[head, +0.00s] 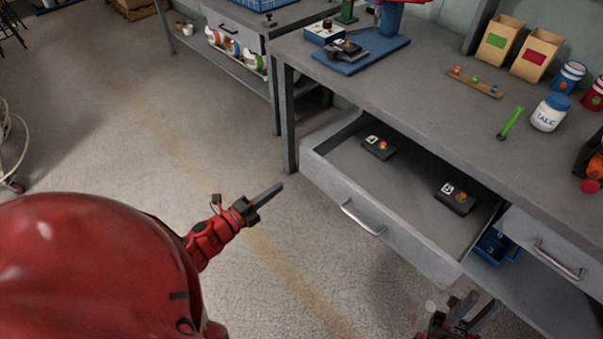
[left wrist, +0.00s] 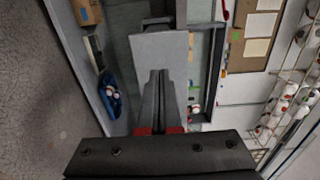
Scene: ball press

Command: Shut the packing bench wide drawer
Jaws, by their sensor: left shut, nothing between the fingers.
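The wide drawer (head: 400,238) of the grey packing bench (head: 420,105) stands pulled out, its inside showing. Its bar handle (head: 362,218) is on the front panel. My right gripper (head: 467,309) is at the bottom edge, below the drawer's right front corner, partly cut off.
A narrower drawer with a handle (head: 558,261) is right of the wide one. A blue bin (head: 495,245) sits beneath. The floor left of the drawer is clear.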

